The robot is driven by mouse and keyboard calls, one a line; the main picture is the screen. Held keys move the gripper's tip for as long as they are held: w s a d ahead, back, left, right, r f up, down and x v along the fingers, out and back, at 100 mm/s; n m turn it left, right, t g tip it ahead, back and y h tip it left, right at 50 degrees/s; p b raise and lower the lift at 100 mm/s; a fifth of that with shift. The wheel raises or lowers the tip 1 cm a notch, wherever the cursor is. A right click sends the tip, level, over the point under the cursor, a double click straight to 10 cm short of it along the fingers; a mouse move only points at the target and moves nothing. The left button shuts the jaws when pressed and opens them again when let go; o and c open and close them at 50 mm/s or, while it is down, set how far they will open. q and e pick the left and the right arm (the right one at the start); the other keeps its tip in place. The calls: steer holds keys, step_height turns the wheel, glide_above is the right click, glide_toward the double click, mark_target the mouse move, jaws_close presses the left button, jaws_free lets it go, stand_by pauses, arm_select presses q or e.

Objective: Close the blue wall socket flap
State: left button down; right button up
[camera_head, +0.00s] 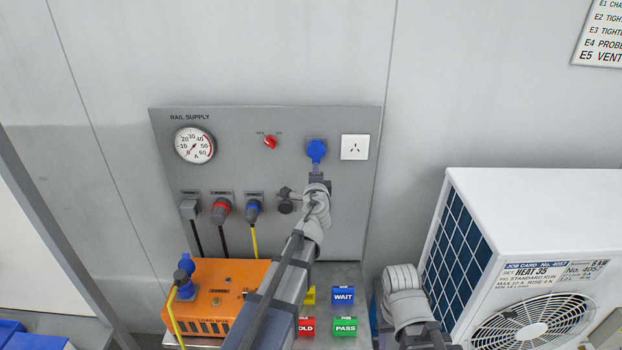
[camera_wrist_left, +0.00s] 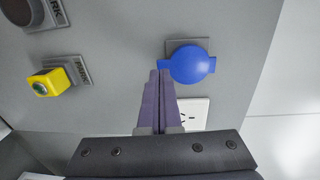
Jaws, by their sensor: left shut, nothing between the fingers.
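The blue wall socket flap (camera_head: 317,150) is a round blue disc on the upper right of the grey rail supply panel. In the left wrist view the flap (camera_wrist_left: 192,64) shows nearly face-on in front of its grey backing plate. I cannot tell whether it lies fully flat against the socket. My left gripper (camera_head: 317,176) is just below the flap in the head view, shut and empty. In the left wrist view the fingertips (camera_wrist_left: 160,73) overlap the flap's left edge; whether they touch it is unclear.
A white wall outlet (camera_head: 355,147) sits right of the flap, and a red selector switch (camera_head: 270,142) left. Several plugs line the panel's lower part. An orange unit (camera_head: 233,295) stands below; a large white outdoor unit (camera_head: 540,215) stands right.

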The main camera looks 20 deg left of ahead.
arm_select(q)
steer(key=shift+w+a, duration=0.15)
steer(key=shift+w, duration=0.45)
steer(key=shift+w+a, duration=0.2)
steer(key=shift+w, duration=0.4)
steer(key=shift+s, duration=0.2)
